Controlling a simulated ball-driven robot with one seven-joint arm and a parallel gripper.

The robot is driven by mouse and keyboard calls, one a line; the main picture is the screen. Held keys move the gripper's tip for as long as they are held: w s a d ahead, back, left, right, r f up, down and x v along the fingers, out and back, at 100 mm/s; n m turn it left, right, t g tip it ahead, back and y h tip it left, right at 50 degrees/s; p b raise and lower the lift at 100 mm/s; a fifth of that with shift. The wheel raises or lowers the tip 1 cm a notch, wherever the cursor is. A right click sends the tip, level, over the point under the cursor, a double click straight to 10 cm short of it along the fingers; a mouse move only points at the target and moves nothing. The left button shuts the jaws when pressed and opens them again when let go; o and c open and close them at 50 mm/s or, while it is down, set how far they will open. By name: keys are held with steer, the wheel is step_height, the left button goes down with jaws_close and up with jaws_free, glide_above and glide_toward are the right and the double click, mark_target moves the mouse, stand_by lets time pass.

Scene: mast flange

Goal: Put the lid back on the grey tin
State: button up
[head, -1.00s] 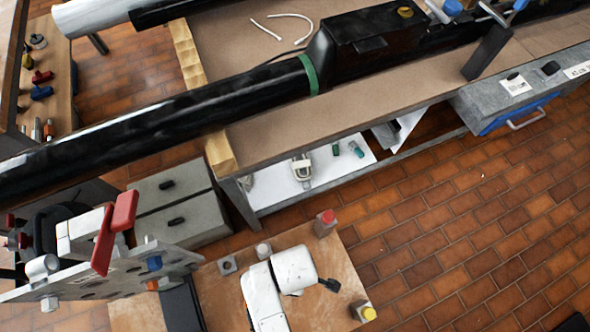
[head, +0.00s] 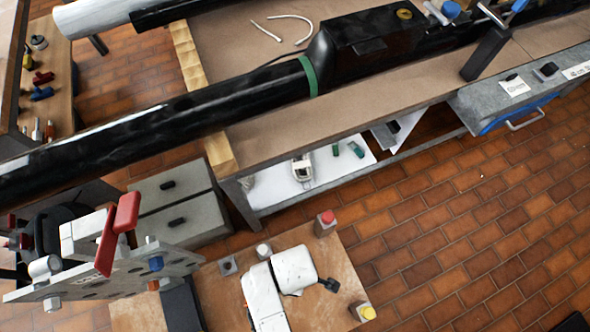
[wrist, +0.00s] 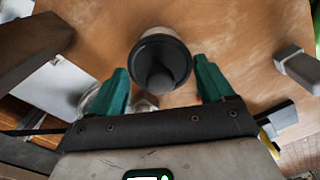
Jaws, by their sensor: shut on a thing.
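My gripper (wrist: 162,68) has teal fingers and is shut on a dark round piece (wrist: 160,62) with a paler rim and a dark raised middle, which looks like the lid. One finger is at each side of it. In the head view my white wrist hangs over the wooden board, and the fingers and the held piece cannot be made out there. I cannot tell the grey tin for sure. A small pale cylinder (head: 263,250) stands on the board left of my wrist. A grey block with a dark round hole (head: 228,265) lies farther left.
A grey container with a red top (head: 325,222) stands at the board's far corner, and one with a yellow top (head: 363,312) at its right edge. The wooden board (head: 330,255) has bare room between them. A workbench (head: 300,120) with a long black tube lies beyond.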

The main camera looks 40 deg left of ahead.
steer(key=o, duration=0.9)
steer(key=shift+r+p, duration=1.3)
steer(key=shift+p, duration=0.1)
steer(key=shift+r, duration=2.2)
steer(key=shift+c, duration=0.4)
jaws_close()
